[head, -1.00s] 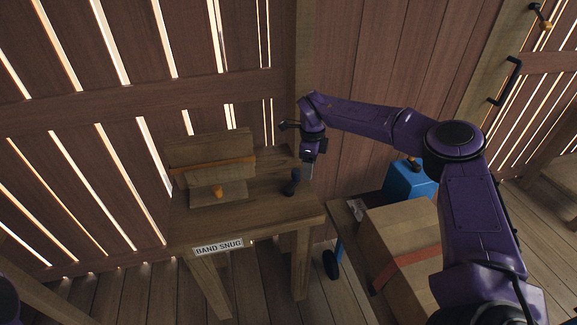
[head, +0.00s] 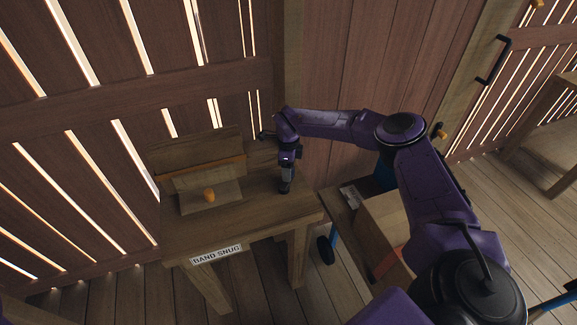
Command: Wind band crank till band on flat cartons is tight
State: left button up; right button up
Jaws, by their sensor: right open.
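The brown flat cartons (head: 200,148) stand on edge at the back of a small wooden table (head: 240,222). An orange band (head: 215,167) runs across them; I cannot tell how tight it is. An orange knob (head: 209,195) sits in front, on a pale board (head: 226,195). My right gripper (head: 285,189) points down at the table's right side, apart from the orange knob. It is open, at the spot of a small dark blue upright piece, possibly a crank handle, which it now hides. I cannot tell whether they touch. My left gripper is out of view.
The table's front has a "BAND SNUG" label (head: 216,254). A slatted plank wall (head: 90,110) stands close behind. To the right, a lower bench holds a large carton (head: 382,228) with a red strip, partly behind my right arm.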

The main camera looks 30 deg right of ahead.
jog(key=shift+f, duration=0.2)
jog(key=shift+s+d, duration=0.1)
jog(key=shift+s, duration=0.1)
jog(key=c, duration=1)
jog(key=shift+m, duration=0.3)
